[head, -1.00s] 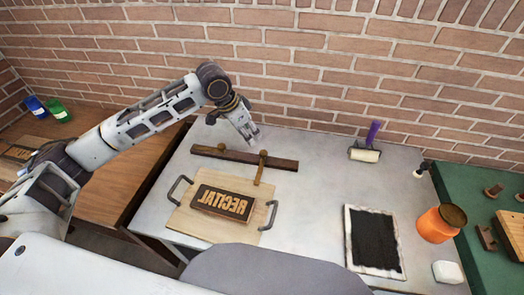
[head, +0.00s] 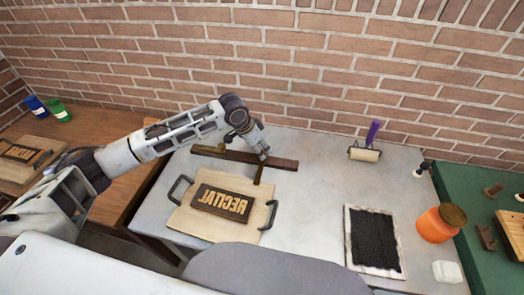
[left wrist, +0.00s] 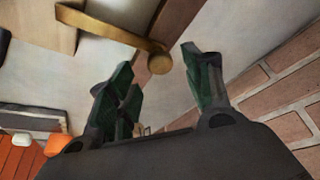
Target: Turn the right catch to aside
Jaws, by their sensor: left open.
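The right catch (head: 258,175) is a brass strip with a round knob at its pivot end. It runs from the dark wooden bar (head: 286,163) toward the near side, its tip at the far right corner of the pale board. In the left wrist view the catch (left wrist: 112,31) and its knob (left wrist: 160,62) show clearly. My left gripper (head: 263,155) is open, just above the knob, its fingers on either side of it in the wrist view; contact cannot be told. A left catch (head: 222,147) is on the same bar, partly hidden. My right gripper is not in view.
The board (head: 188,224) has two dark handles and bears a dark block with raised reversed letters (head: 223,202). A roller (head: 364,153), a black ink slab (head: 375,240) and an orange jar (head: 436,224) stand to the right. Clear grey table lies between.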

